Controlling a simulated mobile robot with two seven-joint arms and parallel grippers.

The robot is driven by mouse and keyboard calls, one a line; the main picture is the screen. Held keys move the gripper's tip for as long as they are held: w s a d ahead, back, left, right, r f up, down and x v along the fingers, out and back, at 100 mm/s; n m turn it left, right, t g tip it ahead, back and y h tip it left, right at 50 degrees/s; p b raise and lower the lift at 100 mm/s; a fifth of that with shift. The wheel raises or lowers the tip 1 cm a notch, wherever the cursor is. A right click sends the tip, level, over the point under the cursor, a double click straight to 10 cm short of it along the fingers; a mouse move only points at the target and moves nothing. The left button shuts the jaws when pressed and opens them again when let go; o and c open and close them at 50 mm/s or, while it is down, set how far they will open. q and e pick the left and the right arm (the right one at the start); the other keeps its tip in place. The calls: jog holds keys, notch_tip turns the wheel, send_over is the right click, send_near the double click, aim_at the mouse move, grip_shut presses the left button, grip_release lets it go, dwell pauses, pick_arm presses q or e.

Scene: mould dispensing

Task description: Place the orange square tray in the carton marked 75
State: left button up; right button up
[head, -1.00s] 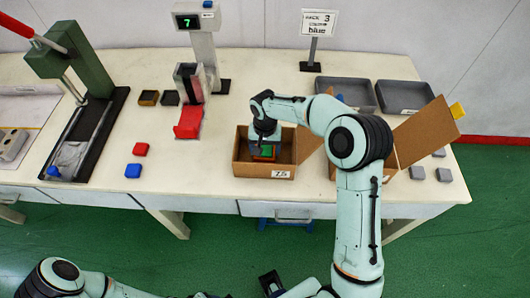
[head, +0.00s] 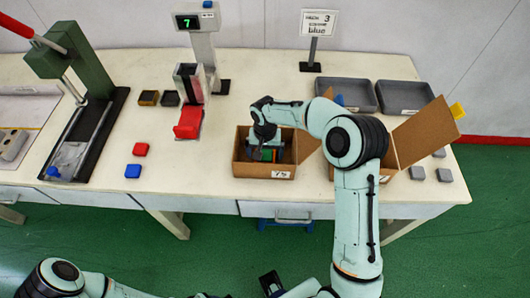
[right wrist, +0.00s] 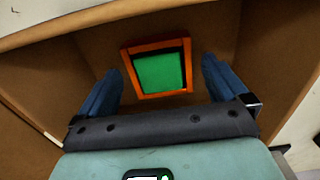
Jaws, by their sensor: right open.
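The orange square tray (right wrist: 165,94), with a green inside, lies in the carton marked 75 in the right wrist view. In the head view the carton (head: 241,168) stands open at the table's front edge, its label facing me. My right gripper (head: 267,153) reaches down into the carton, and only a little of the tray shows there. In the right wrist view the two blue fingers of my right gripper (right wrist: 163,66) stand apart on either side of the tray, with gaps between.
Another open carton (head: 420,133) stands right of it, partly behind my right arm. Two grey bins (head: 404,111) are at the back right. A red block (head: 141,149) and a blue block (head: 133,171) lie left. A green press (head: 84,62) stands far left.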

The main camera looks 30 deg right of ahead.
notch_tip(320, 180, up, 12)
jog(key=shift+f+p, duration=0.25)
jog(key=shift+p, duration=0.2)
dwell(0.4)
